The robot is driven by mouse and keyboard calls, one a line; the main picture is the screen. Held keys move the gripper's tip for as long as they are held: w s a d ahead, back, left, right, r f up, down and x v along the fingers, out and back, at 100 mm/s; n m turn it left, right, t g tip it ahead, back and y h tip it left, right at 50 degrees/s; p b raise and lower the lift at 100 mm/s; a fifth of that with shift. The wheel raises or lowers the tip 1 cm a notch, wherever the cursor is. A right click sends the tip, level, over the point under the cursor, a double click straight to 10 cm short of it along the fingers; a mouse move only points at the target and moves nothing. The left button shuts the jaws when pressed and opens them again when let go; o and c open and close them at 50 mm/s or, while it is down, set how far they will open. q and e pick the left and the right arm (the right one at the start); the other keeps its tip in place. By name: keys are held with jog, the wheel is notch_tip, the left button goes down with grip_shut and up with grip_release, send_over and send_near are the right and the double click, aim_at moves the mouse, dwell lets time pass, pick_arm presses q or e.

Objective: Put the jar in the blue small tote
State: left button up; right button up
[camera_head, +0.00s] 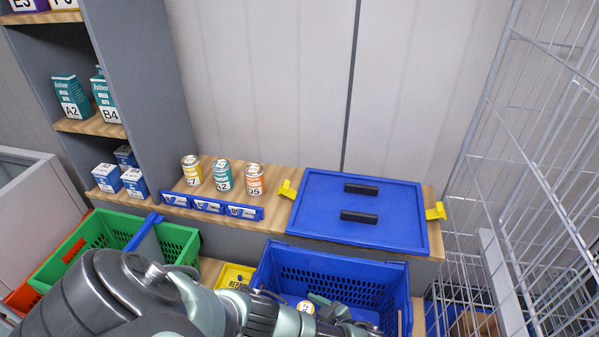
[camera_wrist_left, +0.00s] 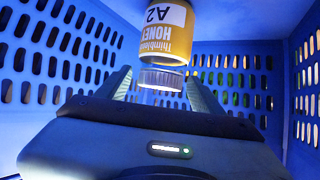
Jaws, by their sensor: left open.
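The jar (camera_wrist_left: 165,40) has a yellow label reading "HONEY A2" and a clear ridged cap (camera_wrist_left: 162,78). In the head view its round labelled end (camera_head: 305,307) shows inside a blue tote (camera_head: 335,258) with slotted walls. In the left wrist view the tote's walls (camera_wrist_left: 60,45) surround the jar. My left gripper (camera_head: 330,311) reaches down into this tote. It is open, and the jar's cap end lies between its fingertips (camera_wrist_left: 160,88). Contact between fingers and jar cannot be made out. My right gripper is not in view.
A wooden shelf behind holds three cans (camera_head: 222,176), blue label holders (camera_head: 210,206) and a blue panel with black handles (camera_head: 330,225). A green crate (camera_head: 100,230) stands left, with a yellow bin (camera_head: 234,274) beside the blue tote. A wire rack (camera_head: 530,150) borders the right.

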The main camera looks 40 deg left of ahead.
pick_arm(q)
jog(key=p+v, duration=0.1)
jog(key=v, duration=0.3)
jog(key=shift+d+r, duration=0.25)
jog(key=shift+d, duration=0.1)
